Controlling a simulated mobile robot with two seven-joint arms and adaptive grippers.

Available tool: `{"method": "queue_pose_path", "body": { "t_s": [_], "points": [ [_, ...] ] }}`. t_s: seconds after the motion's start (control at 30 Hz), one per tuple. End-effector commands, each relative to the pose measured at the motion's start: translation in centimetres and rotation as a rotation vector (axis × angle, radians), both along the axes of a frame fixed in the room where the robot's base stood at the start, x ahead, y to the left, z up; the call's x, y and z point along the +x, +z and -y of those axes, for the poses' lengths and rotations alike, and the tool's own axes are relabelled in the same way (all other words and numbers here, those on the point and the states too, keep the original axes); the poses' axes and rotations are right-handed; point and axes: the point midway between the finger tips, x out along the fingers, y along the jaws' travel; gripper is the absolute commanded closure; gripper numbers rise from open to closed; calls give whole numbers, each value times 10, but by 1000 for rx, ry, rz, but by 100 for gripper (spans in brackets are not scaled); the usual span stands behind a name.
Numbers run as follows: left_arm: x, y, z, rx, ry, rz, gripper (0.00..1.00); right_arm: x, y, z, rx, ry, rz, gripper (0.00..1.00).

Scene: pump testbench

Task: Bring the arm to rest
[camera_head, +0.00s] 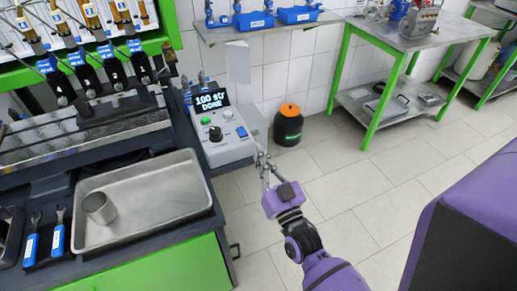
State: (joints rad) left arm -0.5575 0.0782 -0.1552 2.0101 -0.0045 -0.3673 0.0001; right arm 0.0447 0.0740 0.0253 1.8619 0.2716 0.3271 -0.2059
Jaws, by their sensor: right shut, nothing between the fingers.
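My right gripper (263,163) is shut and empty. It is raised in front of the bench's right edge, just right of the grey control box (223,134). The box's display (211,101) reads "100 str DONE". The box carries a green button, a black knob and a blue switch. From this view I cannot tell whether the fingertips touch the box; they appear apart from it. My purple right arm (325,266) reaches up from the bottom of the picture. My left gripper is not in view.
A metal tray (160,192) with a metal cup (99,207) sits on the bench. Two blue-handled tools (58,240) lie at left. A black container with an orange lid (288,126) stands on the floor. A green-framed table (425,36) stands behind.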

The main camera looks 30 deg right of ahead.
Motion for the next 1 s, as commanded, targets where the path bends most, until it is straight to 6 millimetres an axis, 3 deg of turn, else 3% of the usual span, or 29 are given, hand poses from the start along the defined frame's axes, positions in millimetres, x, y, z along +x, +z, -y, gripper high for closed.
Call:
{"method": "queue_pose_path", "body": {
  "t_s": [0.47, 0.57, 0.67, 0.77, 0.87, 1.0],
  "points": [
    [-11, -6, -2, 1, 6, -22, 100, 0, 1, 0, 3, 2, 0, 100],
    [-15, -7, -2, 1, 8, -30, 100, 3, -9, -3, 15, 15, -42, 100],
    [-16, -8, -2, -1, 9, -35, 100, 7, -31, -17, 21, 55, -148, 100],
    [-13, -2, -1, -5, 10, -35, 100, -19, -76, -31, 15, 93, -347, 100],
    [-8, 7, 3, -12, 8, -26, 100, -64, -121, -38, 11, 109, -545, 100],
    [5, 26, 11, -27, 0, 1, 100, -148, -172, -43, 6, 109, -805, 100]
  ]
}}
